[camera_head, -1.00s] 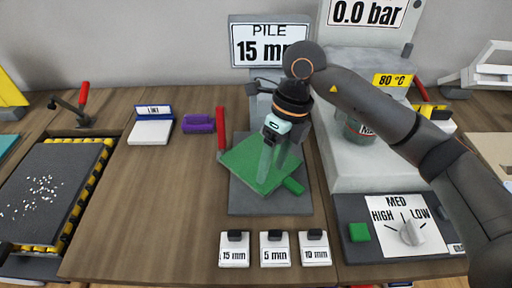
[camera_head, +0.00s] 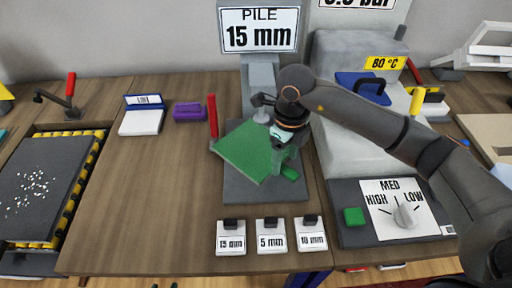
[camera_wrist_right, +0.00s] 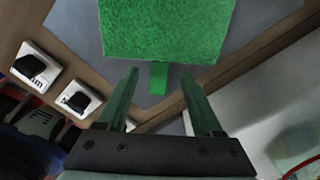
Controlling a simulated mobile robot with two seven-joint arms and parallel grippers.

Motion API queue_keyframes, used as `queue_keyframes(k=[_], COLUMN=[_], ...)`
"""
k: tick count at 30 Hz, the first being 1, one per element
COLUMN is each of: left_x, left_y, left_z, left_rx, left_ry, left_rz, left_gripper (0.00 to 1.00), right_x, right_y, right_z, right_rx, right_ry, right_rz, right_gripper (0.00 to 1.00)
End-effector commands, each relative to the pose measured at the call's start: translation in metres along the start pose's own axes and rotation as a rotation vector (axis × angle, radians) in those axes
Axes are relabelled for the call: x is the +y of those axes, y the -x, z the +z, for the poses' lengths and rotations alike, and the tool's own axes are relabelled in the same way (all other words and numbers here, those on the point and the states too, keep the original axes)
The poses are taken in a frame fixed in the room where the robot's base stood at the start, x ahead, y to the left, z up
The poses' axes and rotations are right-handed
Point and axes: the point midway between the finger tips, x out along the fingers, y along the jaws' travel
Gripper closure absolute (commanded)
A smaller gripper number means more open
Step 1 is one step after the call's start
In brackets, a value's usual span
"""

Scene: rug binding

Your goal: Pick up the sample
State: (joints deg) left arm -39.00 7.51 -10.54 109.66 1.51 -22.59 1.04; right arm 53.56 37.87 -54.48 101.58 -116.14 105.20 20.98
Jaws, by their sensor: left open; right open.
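The sample is a green square of pile (camera_head: 245,150) with a small green tab (camera_head: 290,173). It lies on the dark plate of the pile gauge stand (camera_head: 235,188). My right gripper (camera_head: 278,158) is open and empty, close over the sample's tab side. In the right wrist view the sample (camera_wrist_right: 165,30) fills the top, and its tab (camera_wrist_right: 158,80) points toward the gap between my open fingertips (camera_wrist_right: 158,74). I see no contact between fingers and tab. Two dark tips at the bottom edge appear to be my left gripper (camera_head: 165,285), apart and away from the sample.
The display (camera_head: 260,30) reads PILE 15 mm. A red lever (camera_head: 213,118) stands left of the sample. Labelled blocks (camera_head: 270,240) line the front edge. The dial panel (camera_head: 385,225) is at right. Open wood lies at left, below a purple block (camera_head: 190,112).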

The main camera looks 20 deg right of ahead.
Motion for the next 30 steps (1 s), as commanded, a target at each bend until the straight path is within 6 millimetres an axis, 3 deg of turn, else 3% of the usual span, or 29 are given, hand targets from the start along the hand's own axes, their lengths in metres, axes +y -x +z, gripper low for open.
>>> queue_keyframes(k=[5, 13, 30], left_x=[0.0, 0.0, 0.0], left_y=[0.002, 0.001, 0.001], left_z=[-0.002, -0.002, -0.002], left_rx=[0.0, 0.001, 0.002], left_ry=[0.0, 0.0, -0.001], left_rz=[0.0, 0.0, 0.0], left_gripper=[0.5, 0.5, 0.5], right_x=[0.0, 0.0, 0.0], right_y=[-0.02, -0.022, -0.021], right_z=[0.0, 0.0, 0.0], right_rx=[0.002, -0.001, -0.001], right_ry=[0.0, 0.001, 0.0], right_rz=[0.001, 0.0, 0.0], right_gripper=[0.32, 0.34, 0.98])
